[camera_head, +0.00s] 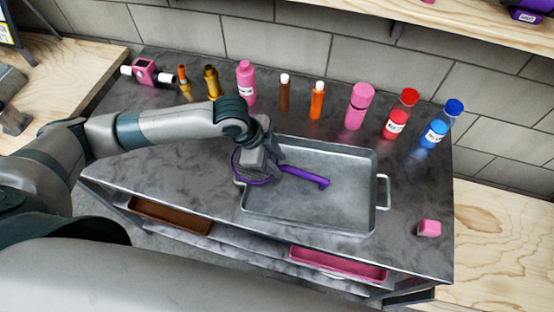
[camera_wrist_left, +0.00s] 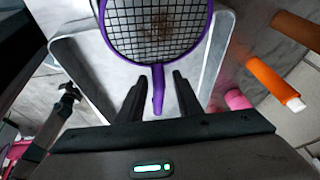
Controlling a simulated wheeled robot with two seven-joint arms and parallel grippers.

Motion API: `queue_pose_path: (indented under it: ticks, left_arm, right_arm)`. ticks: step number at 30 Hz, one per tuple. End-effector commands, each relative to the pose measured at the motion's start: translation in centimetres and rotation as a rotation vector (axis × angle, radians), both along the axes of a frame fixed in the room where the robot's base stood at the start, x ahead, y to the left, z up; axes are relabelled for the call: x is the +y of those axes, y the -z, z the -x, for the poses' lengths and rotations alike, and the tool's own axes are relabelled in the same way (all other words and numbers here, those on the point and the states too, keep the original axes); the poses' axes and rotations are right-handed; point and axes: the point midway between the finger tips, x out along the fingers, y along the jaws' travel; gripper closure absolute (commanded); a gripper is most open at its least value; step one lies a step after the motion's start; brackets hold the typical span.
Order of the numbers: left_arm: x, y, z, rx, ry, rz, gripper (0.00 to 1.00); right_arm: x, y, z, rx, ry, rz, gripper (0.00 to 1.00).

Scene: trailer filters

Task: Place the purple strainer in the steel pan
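The purple strainer (camera_head: 312,177) is at the left end of the steel pan (camera_head: 350,210). Its round mesh head overlaps the pan's left rim, and its handle reaches right over the pan floor. My left gripper (camera_head: 268,168) is above the strainer and hides part of it. In the left wrist view the strainer's mesh (camera_wrist_left: 157,30) is ahead, and its handle lies between the two spread fingers of my left gripper (camera_wrist_left: 160,88), with gaps on both sides. Whether the head rests on the rim or is tilted I cannot tell. My right gripper is not in view.
Several bottles, including a pink one (camera_head: 359,106) and an orange one (camera_head: 317,100), stand along the back of the grey table (camera_head: 415,190). A pink block (camera_head: 429,228) lies right of the pan. Brown (camera_head: 170,216) and pink (camera_head: 338,264) trays are on the shelf below.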

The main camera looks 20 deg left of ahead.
Motion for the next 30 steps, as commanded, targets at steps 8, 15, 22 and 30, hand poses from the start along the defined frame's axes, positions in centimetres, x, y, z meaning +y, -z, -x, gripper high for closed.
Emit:
queue_pose_path:
  ticks: [8, 15, 22, 30]
  left_arm:
    - [0.0, -0.1, 0.0, -0.001, 0.000, 0.000, 0.65]
    - [0.0, -1.0, -0.1, -0.004, 0.001, 0.001, 0.65]
    - [1.1, -3.5, 0.4, -0.005, 0.001, 0.001, 0.65]
    - [2.9, -8.1, 1.3, -0.005, -0.001, 0.000, 0.65]
  right_arm:
    - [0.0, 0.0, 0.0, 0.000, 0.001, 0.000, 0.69]
    - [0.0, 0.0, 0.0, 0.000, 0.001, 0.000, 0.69]
    - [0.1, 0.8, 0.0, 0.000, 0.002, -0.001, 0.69]
    - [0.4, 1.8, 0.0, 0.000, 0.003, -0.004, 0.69]
